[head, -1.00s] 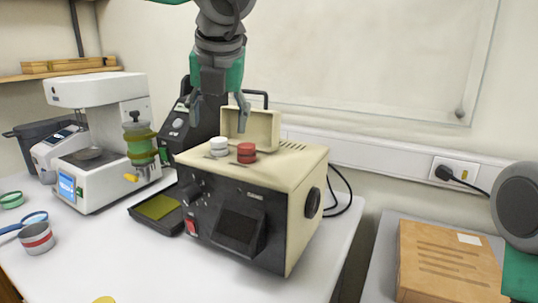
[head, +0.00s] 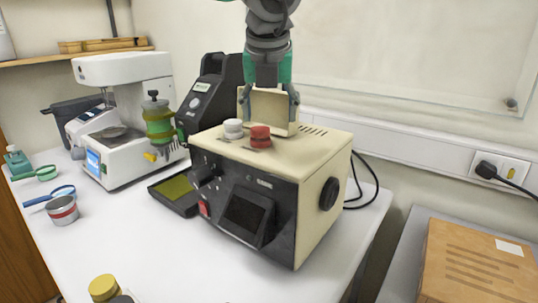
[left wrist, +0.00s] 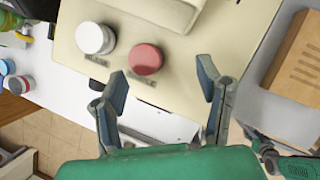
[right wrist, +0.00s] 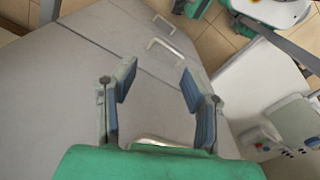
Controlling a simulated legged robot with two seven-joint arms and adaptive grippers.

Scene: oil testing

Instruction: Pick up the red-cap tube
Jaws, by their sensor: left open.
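The red cap (head: 260,136) stands upright on top of the beige tester (head: 317,153), just right of the white cap (head: 233,128). Any tube under it is hidden inside the tester. My left gripper (head: 268,103) is open and empty, pointing down above the red cap. In the left wrist view, the red cap (left wrist: 145,59) shows beyond the left fingertips (left wrist: 162,85), roughly between their lines, with the white cap (left wrist: 95,38) to its left. My right gripper (right wrist: 157,82) is open and empty over grey cabinet surfaces.
The tester's raised beige lid (head: 270,108) stands behind the caps, close to the left fingers. A black device (head: 210,95) and a white instrument (head: 125,135) stand to the left. A cardboard box (head: 475,265) lies at right. The table front is mostly clear.

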